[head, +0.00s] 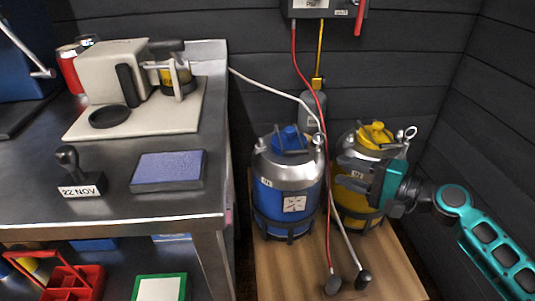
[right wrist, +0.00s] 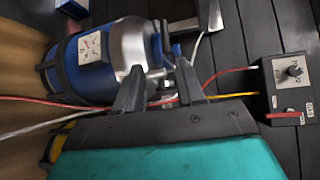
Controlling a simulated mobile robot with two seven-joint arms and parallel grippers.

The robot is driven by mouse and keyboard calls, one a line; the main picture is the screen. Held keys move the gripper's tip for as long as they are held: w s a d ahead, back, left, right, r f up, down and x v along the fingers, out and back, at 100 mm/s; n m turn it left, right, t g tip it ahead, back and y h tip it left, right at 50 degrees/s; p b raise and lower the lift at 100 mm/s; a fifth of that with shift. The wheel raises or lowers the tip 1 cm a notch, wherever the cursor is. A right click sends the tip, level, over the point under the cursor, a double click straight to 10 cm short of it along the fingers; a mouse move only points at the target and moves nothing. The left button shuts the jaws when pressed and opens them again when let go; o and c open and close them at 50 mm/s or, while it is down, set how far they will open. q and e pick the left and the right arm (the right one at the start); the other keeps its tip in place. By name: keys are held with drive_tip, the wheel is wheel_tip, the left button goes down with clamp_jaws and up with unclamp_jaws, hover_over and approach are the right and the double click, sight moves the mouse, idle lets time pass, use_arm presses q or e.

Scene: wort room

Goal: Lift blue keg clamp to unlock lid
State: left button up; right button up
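The blue keg (head: 272,200) stands upright on a wooden board, with a silver domed top and a blue clamp (head: 290,139) on its lid. In the right wrist view the keg (right wrist: 92,75) lies sideways at the left, its silver dome beyond my fingers; a small blue part of the clamp (right wrist: 176,49) shows near the fingertips. My right gripper (head: 345,172) is in front of the yellow keg (head: 352,205), to the right of the blue keg. In the wrist view the gripper (right wrist: 160,72) has its fingers apart with nothing held between them. My left gripper is out of view.
A red hose (head: 296,70) and a white hose (head: 262,81) hang between wall and kegs, crossing near my right gripper. A control box (head: 325,8) is on the wall above. The metal table (head: 110,215) with a stamp and blue pad stands left.

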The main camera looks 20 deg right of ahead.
sight(300, 153)
drive_tip(key=x, duration=0.8)
drive_tip(key=r+x, duration=0.1)
drive_tip(key=x, duration=0.4)
drive_tip(key=shift+w, duration=0.1)
drive_tip(key=shift+c, duration=0.3)
clamp_jaws()
